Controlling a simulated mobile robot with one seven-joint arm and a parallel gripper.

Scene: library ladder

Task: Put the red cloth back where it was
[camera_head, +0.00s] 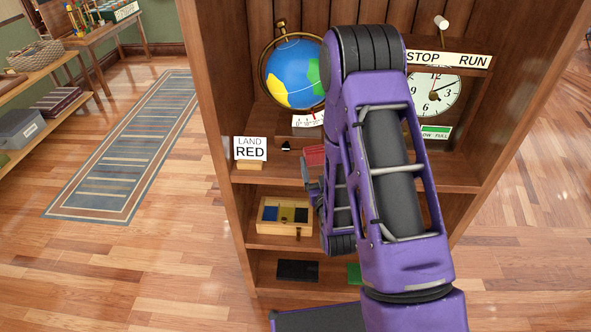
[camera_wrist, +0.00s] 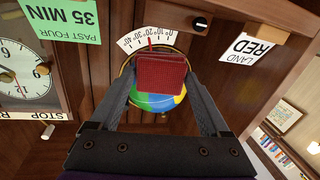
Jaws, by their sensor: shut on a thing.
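The red cloth (camera_wrist: 162,72) shows as a small flat red square between the two fingers of my gripper (camera_wrist: 161,80) in the wrist view. It is held in front of the globe. In the head view the red cloth (camera_head: 314,155) shows just left of my arm, level with the shelf under the globe. My gripper is mostly hidden behind my arm there. An open wooden box (camera_head: 270,228) with blue, dark and yellowish compartments stands on the shelf below. A darker block (camera_head: 297,270) and a green piece (camera_head: 354,273) lie on the lowest shelf.
The globe (camera_head: 293,73) stands on the upper shelf with a scale and a dark knob (camera_wrist: 200,23) below it. A "LAND RED" card (camera_head: 250,149) stands at the left. A clock (camera_head: 436,95) and a STOP/RUN lever (camera_head: 441,22) are at the right.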

